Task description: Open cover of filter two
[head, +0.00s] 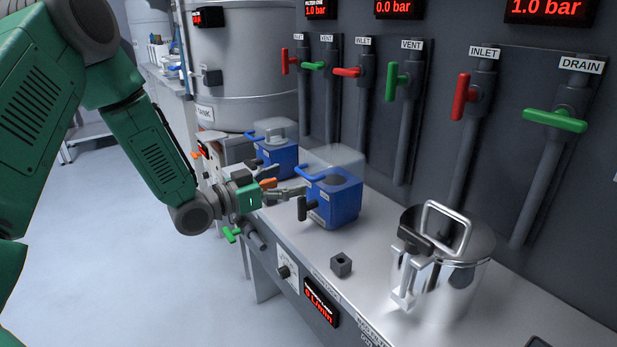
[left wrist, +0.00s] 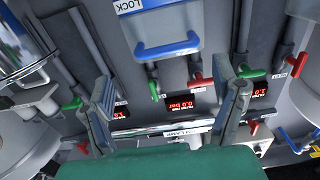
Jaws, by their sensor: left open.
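Two blue filter housings stand on the grey bench in the head view. The nearer one, which I take as filter two (head: 335,203), has a clear cover (head: 343,160) on top and a blue handle (head: 313,175) on its left side; the cover looks closed. A black lever (head: 304,208) is at its front. My left gripper (head: 290,190) is open and empty, just left of this housing near the handle. In the left wrist view a blue handle bar (left wrist: 168,50) lies ahead between the spread fingers (left wrist: 162,75), apart from them. My right gripper is out of view.
The farther filter housing (head: 277,160) stands behind my gripper. A lidded steel pot (head: 455,265) and a small dark block (head: 341,264) are on the bench to the right. Red and green valve handles (head: 555,120) line the back wall. Bare bench lies around the block.

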